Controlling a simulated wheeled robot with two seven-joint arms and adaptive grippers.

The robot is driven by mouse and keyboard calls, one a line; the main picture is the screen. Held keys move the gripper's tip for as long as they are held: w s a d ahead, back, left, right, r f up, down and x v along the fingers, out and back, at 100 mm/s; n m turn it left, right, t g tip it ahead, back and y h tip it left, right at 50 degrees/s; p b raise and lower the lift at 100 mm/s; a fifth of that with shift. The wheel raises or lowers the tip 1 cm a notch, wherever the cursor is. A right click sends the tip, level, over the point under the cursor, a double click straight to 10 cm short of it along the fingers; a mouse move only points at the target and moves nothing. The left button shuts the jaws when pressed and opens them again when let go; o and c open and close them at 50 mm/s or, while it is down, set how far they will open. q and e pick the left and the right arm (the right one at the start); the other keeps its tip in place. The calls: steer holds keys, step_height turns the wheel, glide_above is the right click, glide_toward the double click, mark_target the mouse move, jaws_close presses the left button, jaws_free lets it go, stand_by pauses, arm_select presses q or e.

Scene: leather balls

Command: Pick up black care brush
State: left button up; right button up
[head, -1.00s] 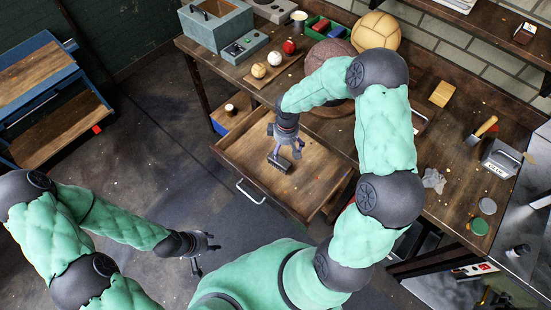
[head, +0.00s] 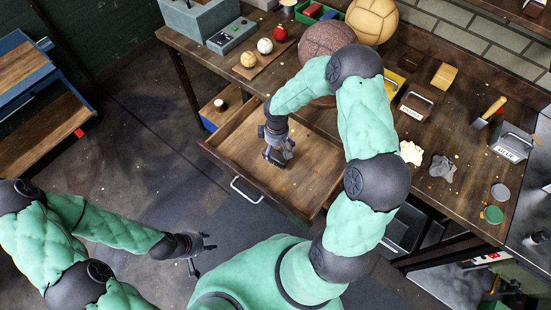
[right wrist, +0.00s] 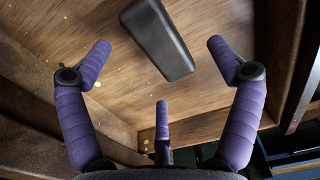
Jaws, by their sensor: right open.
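The black care brush (right wrist: 157,38) lies in the open wooden drawer (right wrist: 110,85). In the right wrist view it shows as a dark rounded block, set at a slant, just beyond my fingertips. My right gripper (right wrist: 160,58) is open, its purple fingers spread on either side of the brush and apart from it. In the head view my right gripper (head: 279,153) is down inside the drawer (head: 233,142) and largely hides the brush. My left gripper (head: 202,255) hangs over the floor at lower left, its fingers spread and empty.
The workbench (head: 455,125) behind the drawer holds a brown ball (head: 326,40), a tan ball (head: 372,18), small balls on a board and several tools. The drawer walls surround my right gripper. A blue shelf unit (head: 40,90) stands at left; the floor between is clear.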

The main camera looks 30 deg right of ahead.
mark_target(277, 153)
steer(key=f, duration=0.2)
steer(key=f+b, duration=0.1)
steer(key=f, duration=0.1)
steer(key=f+b, duration=0.1)
steer(key=f, duration=0.1)
steer(key=shift+w+d, duration=0.25)
steer(key=shift+d, duration=0.05)
steer(key=c, duration=1.3)
